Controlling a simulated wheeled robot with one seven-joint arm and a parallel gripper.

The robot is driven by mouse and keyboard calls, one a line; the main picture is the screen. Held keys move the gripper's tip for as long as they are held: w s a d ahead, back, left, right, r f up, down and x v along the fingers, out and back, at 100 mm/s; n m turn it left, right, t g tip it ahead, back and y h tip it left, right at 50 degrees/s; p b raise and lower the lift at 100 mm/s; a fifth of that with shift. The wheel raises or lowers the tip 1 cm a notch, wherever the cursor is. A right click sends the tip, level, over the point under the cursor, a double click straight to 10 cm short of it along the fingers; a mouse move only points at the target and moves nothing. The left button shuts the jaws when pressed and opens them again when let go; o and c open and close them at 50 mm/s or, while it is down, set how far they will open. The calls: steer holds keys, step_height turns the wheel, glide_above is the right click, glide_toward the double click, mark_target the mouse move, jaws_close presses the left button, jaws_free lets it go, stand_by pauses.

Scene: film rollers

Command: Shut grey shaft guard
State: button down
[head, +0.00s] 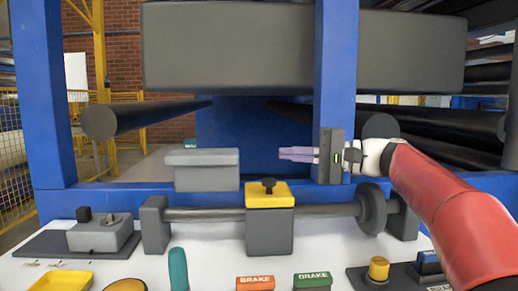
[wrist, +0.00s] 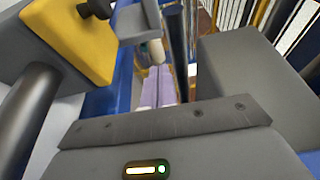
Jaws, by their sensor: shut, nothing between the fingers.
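The grey shaft guard appears to be the grey box-like cover (head: 207,170) behind the left part of the shaft (head: 200,214) in the head view. It stands raised, clear of the shaft, which lies bare left of the yellow-topped block (head: 268,195). My gripper (head: 283,154) is to the right of the cover, with a gap between them. Its lilac fingers point left and are shut and empty, above and behind the yellow-topped block. They also show in the wrist view (wrist: 157,88). The cover's hinge cannot be made out.
A blue upright (head: 337,70) is close to my wrist. A large grey beam (head: 300,48) hangs above. Dark rollers (head: 150,115) lie behind. A disc (head: 371,210) sits on the shaft's right part. BRAKE buttons (head: 255,283) and a grey switch box (head: 103,235) are in front.

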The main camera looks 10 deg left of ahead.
steer(key=a, duration=1)
steer(key=shift+w+p, duration=0.3)
steer(key=shift+w, duration=0.1)
steer(key=s+b, duration=0.1)
steer(key=s+d+b, duration=0.1)
steer(key=s, duration=0.1)
steer(key=shift+s+b, duration=0.2)
steer(key=shift+b, duration=0.15)
steer(key=shift+s+r, duration=0.1)
